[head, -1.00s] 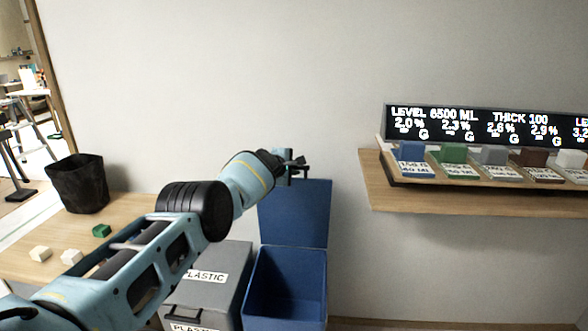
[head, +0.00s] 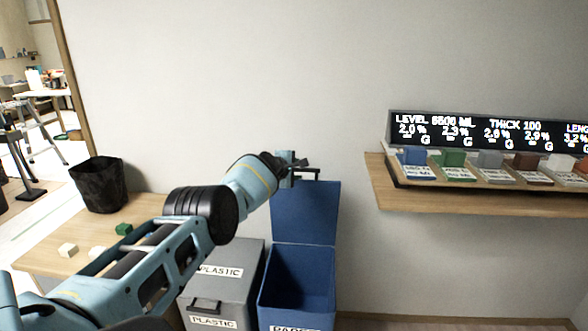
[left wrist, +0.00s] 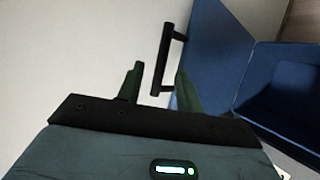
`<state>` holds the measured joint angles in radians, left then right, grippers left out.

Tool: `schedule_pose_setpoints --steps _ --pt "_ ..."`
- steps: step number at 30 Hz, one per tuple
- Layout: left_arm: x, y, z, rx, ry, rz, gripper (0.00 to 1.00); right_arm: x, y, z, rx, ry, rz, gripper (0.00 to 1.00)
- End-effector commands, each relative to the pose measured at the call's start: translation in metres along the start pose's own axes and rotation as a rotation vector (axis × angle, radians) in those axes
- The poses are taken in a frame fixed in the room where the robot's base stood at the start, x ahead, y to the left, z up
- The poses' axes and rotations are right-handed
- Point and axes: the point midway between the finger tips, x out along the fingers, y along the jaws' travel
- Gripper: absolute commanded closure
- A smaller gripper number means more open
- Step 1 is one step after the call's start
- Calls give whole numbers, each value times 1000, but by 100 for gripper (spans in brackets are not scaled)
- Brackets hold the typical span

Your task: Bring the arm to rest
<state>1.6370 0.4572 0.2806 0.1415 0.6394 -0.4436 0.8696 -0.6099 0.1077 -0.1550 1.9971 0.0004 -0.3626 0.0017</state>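My left arm reaches in from the left of the head view. Its gripper (head: 300,169) is by the top of the raised blue lid (head: 305,212), close to a dark handle (head: 312,173). In the left wrist view the two green fingers (left wrist: 160,75) stand apart. The lid's black handle (left wrist: 166,55) shows in the gap between them, with part of it beyond the tips. I cannot tell whether a finger touches it. Nothing is gripped. The blue bin (head: 297,285) below is open, and I see nothing inside. My right gripper is out of view.
A grey lidded bin labelled PLASTIC (head: 222,284) stands left of the blue one. A wooden table (head: 48,250) holds a black basket (head: 99,185) and small blocks (head: 67,250). A wall shelf (head: 440,200) with a display (head: 480,130) and coloured blocks is at right.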

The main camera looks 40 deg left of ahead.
Motion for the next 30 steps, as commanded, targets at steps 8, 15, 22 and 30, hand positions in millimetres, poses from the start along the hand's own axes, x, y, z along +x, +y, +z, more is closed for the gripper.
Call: schedule_pose_setpoints --steps 8,15,22,30 --pt "-4 3 2 1 -2 -1 64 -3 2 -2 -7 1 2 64" --pt "-4 2 2 1 -1 -2 64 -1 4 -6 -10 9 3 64" --pt "-4 2 2 1 -1 -2 64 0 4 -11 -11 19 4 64" --pt "3 -51 -9 171 37 -47 64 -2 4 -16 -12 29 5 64"
